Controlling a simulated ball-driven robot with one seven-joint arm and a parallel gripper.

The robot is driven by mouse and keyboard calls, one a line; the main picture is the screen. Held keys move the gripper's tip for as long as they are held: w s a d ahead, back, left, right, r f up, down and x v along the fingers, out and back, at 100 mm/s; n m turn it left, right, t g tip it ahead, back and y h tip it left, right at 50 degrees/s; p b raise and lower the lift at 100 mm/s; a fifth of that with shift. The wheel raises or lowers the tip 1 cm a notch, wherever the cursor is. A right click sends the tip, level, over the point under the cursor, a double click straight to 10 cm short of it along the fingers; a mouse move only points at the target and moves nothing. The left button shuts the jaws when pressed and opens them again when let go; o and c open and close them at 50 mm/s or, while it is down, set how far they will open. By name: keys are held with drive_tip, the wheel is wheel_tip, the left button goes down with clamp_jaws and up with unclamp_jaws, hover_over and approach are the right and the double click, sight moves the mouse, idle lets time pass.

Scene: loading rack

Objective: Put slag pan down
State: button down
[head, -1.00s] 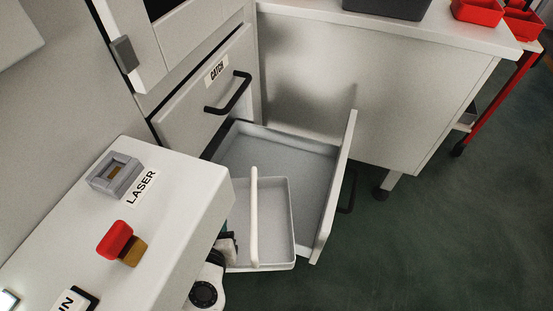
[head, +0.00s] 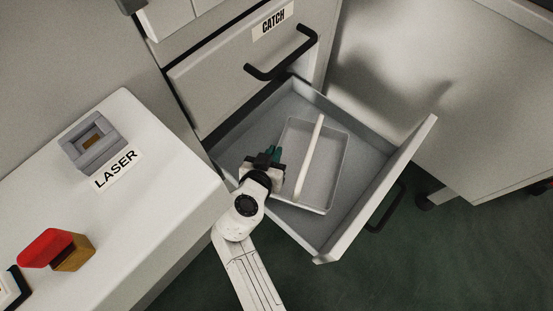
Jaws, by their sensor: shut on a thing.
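The slag pan (head: 326,172) is a shallow light-grey tray with a white bar handle (head: 309,158) across it. It shows inside the outline of the open drawer (head: 362,150), tilted in the picture. My gripper (head: 274,160) is at the pan's left side and is shut on it; the fingertips are partly hidden by the wrist. I cannot tell whether the pan touches the drawer floor or hangs just above it.
The drawer's front panel (head: 385,190) stands at the right. The CATCH front with a black handle (head: 282,55) is above. The LASER console (head: 120,190), with a red control (head: 45,248), is at the left. Bare drawer floor shows around the pan.

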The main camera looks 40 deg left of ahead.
drive_tip(key=shift+f+b, duration=0.6)
drive_tip(key=shift+f, duration=1.3)
drive_tip(key=c, duration=1.7)
unclamp_jaws()
drive_tip(key=shift+f, duration=0.2)
drive_tip(key=o, duration=0.4)
drive_tip(key=shift+o, duration=0.2)
drive_tip(key=shift+r, duration=0.1)
drive_tip(key=shift+r, duration=0.15)
drive_tip(key=p+v, duration=0.2)
drive_tip(key=v, duration=1)
